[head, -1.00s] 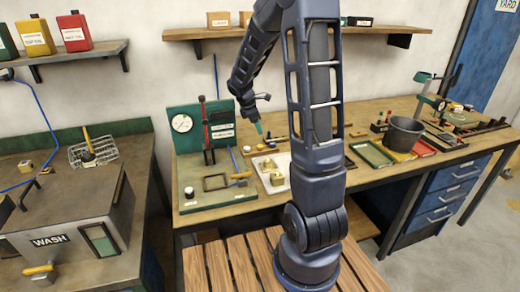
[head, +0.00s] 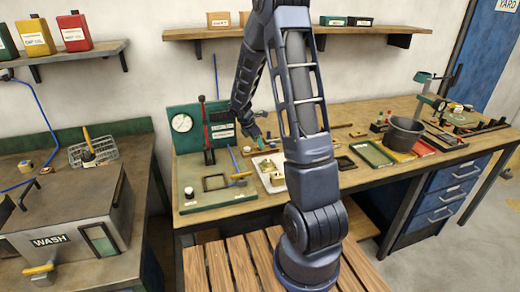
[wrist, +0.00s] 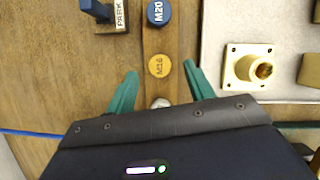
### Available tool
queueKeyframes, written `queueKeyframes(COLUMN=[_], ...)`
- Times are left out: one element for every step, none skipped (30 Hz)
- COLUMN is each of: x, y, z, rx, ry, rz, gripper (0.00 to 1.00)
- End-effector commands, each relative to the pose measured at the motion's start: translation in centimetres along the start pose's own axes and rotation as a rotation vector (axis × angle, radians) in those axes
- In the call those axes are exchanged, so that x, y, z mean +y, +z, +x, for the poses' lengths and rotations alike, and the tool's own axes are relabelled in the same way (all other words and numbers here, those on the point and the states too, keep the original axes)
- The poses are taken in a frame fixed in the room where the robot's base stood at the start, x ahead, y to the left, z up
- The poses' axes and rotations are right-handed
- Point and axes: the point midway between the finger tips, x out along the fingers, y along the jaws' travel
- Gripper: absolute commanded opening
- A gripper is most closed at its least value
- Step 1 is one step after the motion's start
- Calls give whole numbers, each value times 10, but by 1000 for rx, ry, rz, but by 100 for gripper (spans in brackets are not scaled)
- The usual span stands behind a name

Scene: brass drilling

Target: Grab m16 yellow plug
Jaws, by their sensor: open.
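The yellow M16 plug (wrist: 159,66) shows from above in the wrist view as a round disc with its label. It sits on a wooden strip (wrist: 172,40) on the bench. My gripper (wrist: 160,86) is open, with its two teal fingers apart at the lower left and lower right of the plug. The fingers do not touch it, and how far above it they are is hard to tell. In the head view my gripper (head: 257,140) is over the bench beside the white tray. The plug is too small to make out there.
A blue M20 plug (wrist: 158,12) sits on the same strip just beyond. A silver round piece (wrist: 161,103) shows between my fingers. A blue block with a PARK label (wrist: 118,14) is at left. A brass flanged part (wrist: 250,67) lies on the pale tray (wrist: 212,60) at right.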

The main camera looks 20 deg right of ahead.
Motion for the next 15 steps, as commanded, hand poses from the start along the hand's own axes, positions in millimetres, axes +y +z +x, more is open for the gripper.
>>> queueKeyframes(x=[0, 0, 0, 0, 0, 0, 0, 0, 0, 0, 0, 0, 0, 0, 0], y=[-1, -1, -1, -1, 0, 0, 0, 0, 0, 0, 0, 0, 0, 0, 0], z=[8, 12, 16, 18, 20, 22, 22, 22, 22, 22, 22, 22, 22, 22, 22], rx=[0, 1, 1, 0, 0, 0, 0, 0, 0, 0, 0, 0, 0, 0, 0], ry=[-2, -2, -2, -1, -1, 0, 1, 1, 1, 1, 1, 1, 1, 1, 1], rz=[-1, -1, -1, -1, -1, -1, 0, 0, 0, 0, 0, 0, 0, 0, 0], gripper=[53, 53, 53, 53, 53, 53, 53, 53, 53, 53, 53, 51, 45, 39, 32])
